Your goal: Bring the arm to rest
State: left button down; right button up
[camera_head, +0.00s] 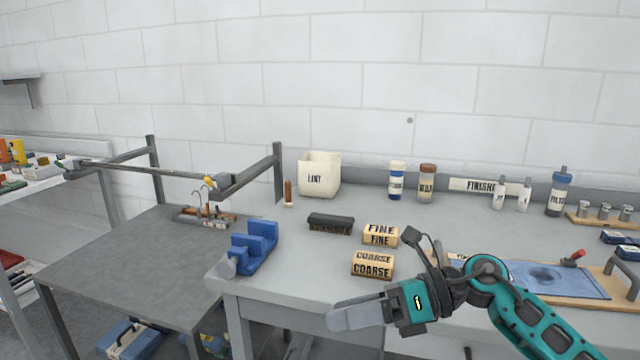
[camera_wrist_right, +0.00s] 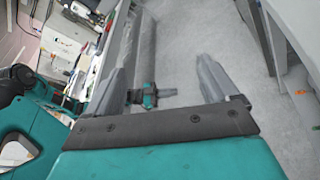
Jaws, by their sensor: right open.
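My right gripper (camera_head: 350,316) comes in from the lower right in the head view, over the front edge of the grey workbench. Its fingers point left, in front of the block marked COARSE and apart from it. In the right wrist view its two fingers (camera_wrist_right: 165,85) are spread with nothing between them, and grey floor shows beyond. My left gripper is not clearly seen in the head view.
Blocks marked COARSE (camera_head: 372,265) and FINE (camera_head: 380,236), a dark brush (camera_head: 331,223) and a blue holder (camera_head: 257,246) stand on the workbench (camera_head: 300,278). A LINT bin (camera_head: 319,176) and bottles line the back. A lower grey table (camera_head: 120,250) stands left.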

jog(key=s+d+f+m+t+h, duration=0.15)
jog(key=d+f+m+t, duration=0.35)
jog(key=m, duration=0.6)
jog(key=s+f+m+t+h, duration=0.1)
jog(key=f+m+t+h, duration=0.35)
jog(key=m, duration=0.75)
jog(key=s+d+f+m+t+h, duration=0.1)
jog(key=d+f+m+t, duration=0.2)
jog(key=m+t, duration=0.65)
jog(key=s+d+f+m+g+h, duration=0.2)
jog(key=s+f+m+g+h, duration=0.1)
jog(key=s+f+m, duration=0.3)
jog(key=s+d+f+m+g+h, duration=0.2)
jog(key=s+d+f+m+g, duration=0.1)
jog(key=s+f+m+g, duration=0.2)
notch_tip(320, 180, down, 4)
jog(key=shift+s+d+f+m+h+p, duration=0.15)
jog(key=shift+s+m+h+p, duration=0.2)
jog(key=shift+s, duration=0.65)
